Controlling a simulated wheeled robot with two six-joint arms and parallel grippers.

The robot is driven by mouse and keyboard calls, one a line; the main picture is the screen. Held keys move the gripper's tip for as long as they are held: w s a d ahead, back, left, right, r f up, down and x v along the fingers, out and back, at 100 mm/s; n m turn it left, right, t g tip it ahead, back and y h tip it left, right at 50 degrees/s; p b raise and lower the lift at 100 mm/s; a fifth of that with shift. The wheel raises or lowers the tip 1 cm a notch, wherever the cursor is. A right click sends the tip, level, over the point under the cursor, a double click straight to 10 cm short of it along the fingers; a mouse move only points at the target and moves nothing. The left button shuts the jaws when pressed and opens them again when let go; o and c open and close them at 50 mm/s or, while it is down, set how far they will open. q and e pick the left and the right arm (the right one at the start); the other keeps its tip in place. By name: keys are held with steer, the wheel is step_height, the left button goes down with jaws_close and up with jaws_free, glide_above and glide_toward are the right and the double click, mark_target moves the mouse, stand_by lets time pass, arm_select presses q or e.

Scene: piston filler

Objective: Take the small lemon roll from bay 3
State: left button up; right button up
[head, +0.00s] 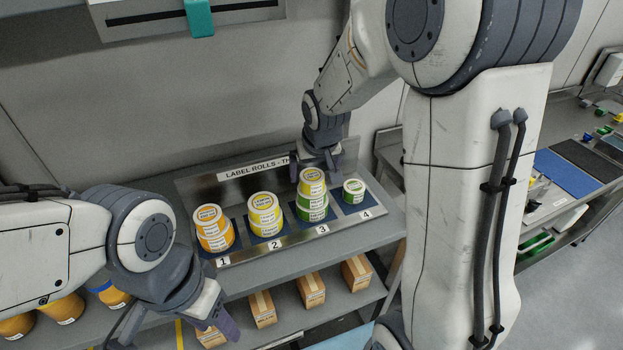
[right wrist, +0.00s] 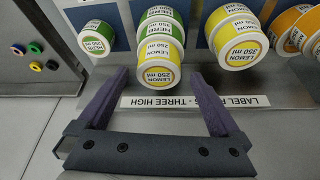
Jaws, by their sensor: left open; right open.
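The small lemon roll (head: 312,176), yellow with a white label, sits on top of green herb rolls (head: 312,205) in bay 3 of the label roll rack. In the right wrist view the lemon roll (right wrist: 160,72) reads "LEMON 250 ml". My right gripper (head: 325,165) is open just behind the bay 3 stack. In its wrist view the two purple fingers (right wrist: 160,76) stand one to each side of the lemon roll, with gaps visible. My left gripper (head: 220,318) is open and low at the front left, away from the rack; its fingers are partly hidden.
Bay 2 holds yellow lemon rolls (head: 264,212), bay 1 orange rolls (head: 213,228), and bay 4 a small green roll (head: 353,191). The rack's back panel (head: 235,182) rises behind. Small cartons (head: 311,290) stand on the shelf below.

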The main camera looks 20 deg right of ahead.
mark_target(313, 177)
steer(key=shift+p+x, duration=0.3)
steer(key=shift+x, duration=1.5)
steer(key=c, duration=1.3)
steer(key=shift+c, duration=0.6)
steer(key=shift+r, duration=0.1)
